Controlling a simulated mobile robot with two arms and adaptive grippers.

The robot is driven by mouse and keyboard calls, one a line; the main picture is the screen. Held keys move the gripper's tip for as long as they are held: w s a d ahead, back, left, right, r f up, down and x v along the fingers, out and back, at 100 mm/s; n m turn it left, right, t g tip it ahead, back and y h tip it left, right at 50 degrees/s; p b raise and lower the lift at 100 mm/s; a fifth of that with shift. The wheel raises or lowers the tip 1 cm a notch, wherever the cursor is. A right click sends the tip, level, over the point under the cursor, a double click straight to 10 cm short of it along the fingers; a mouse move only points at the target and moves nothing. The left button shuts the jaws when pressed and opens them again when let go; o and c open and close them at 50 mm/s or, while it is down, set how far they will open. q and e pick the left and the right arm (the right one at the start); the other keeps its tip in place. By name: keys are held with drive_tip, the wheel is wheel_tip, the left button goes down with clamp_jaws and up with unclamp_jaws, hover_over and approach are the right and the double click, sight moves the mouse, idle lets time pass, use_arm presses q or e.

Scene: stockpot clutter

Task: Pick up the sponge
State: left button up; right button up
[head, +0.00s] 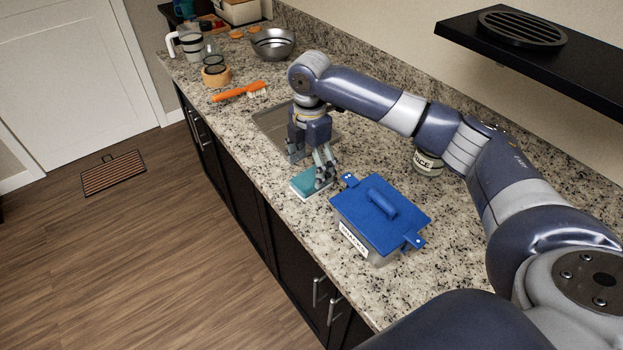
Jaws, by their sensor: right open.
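The sponge (305,184) is a flat teal block with a pale lower layer. It lies on the granite counter near the front edge, left of the blue-lidded box. My right gripper (311,172) points down right over the sponge, its fingers apart on either side of the sponge's upper part. The fingers hide some of the sponge, and I cannot tell whether they touch it. My left gripper is not in view.
A box with a blue lid (380,213) stands close to the right of the sponge. A sink (270,121) lies behind the gripper. A black shelf (590,75) overhangs at upper right.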

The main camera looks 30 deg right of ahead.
sight(312, 177)
drive_tip(key=f, duration=0.1)
drive_tip(key=f+p, duration=0.1)
drive_tip(key=f, duration=0.3)
drive_tip(key=shift+w+d+p, duration=0.15)
drive_tip(key=shift+d+p, duration=0.15)
drive_tip(key=shift+d, duration=0.05)
drive_tip(key=shift+f, duration=0.1)
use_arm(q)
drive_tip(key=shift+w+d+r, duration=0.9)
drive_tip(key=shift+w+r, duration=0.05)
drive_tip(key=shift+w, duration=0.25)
use_arm(e)
drive_tip(key=c, duration=1)
